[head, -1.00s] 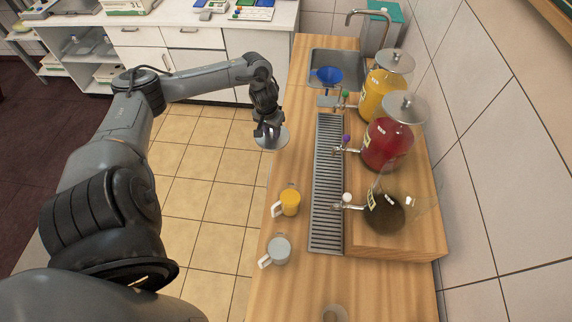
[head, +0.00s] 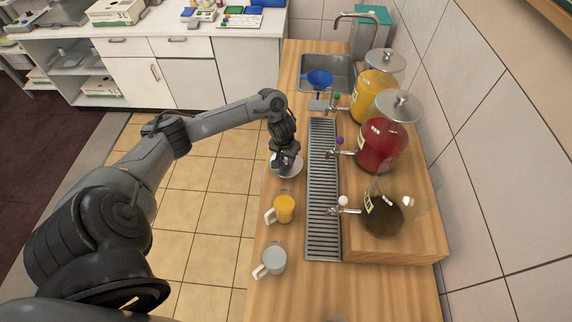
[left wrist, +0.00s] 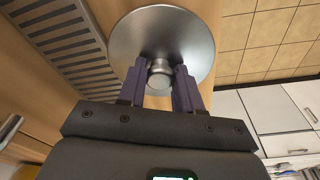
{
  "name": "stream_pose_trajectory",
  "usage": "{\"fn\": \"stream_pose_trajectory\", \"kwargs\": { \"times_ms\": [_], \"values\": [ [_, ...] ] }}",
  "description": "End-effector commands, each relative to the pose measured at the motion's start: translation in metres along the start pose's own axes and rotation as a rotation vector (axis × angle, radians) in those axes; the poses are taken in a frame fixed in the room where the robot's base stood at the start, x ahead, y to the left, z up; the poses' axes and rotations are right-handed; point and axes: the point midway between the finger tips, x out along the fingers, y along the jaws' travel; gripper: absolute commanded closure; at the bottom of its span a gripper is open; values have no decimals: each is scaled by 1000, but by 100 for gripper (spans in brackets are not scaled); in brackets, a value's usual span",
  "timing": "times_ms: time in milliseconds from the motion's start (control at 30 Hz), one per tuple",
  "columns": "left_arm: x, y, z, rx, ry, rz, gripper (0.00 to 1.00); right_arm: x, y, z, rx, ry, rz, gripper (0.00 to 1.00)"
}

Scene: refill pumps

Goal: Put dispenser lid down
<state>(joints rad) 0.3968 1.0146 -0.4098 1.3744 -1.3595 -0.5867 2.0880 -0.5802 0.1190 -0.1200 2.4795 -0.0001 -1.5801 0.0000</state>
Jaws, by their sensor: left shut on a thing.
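The dispenser lid (left wrist: 190,38) is a round silver metal disc with a knob. My left gripper (left wrist: 159,82) is shut on the lid's knob, seen up close in the left wrist view. In the head view the left gripper (head: 284,157) is over the left edge of the wooden counter, beyond the yellow mug, with the lid (head: 288,166) under it. I cannot tell whether the lid touches the counter. The dark dispenser (head: 383,212) on the raised wooden block is open on top. My right gripper is not in view.
A yellow mug (head: 284,208) and a grey mug (head: 271,260) stand on the counter (head: 294,290). A drip grate (head: 322,225) runs beside them. The red dispenser (head: 381,143) and the yellow dispenser (head: 372,92) have lids on. A blue funnel (head: 319,78) is at the sink (head: 341,66).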

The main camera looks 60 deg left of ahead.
Motion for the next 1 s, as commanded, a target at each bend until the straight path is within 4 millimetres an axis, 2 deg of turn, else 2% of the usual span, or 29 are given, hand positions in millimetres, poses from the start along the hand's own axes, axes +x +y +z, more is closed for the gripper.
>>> {"fn": "stream_pose_trajectory", "kwargs": {
  "times_ms": [367, 767, 800, 967, 1000],
  "values": [
    [36, 0, 6, -1, -1, -1, 98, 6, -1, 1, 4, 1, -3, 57],
    [40, 0, 6, 0, -1, -1, 98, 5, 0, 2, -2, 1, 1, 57],
    [40, -1, 7, 1, -1, -1, 64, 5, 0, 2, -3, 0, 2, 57],
    [40, -1, 6, 1, -1, -1, 40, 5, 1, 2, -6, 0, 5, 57],
    [40, 0, 6, 1, -1, -1, 40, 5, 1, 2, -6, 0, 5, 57]
  ]
}}
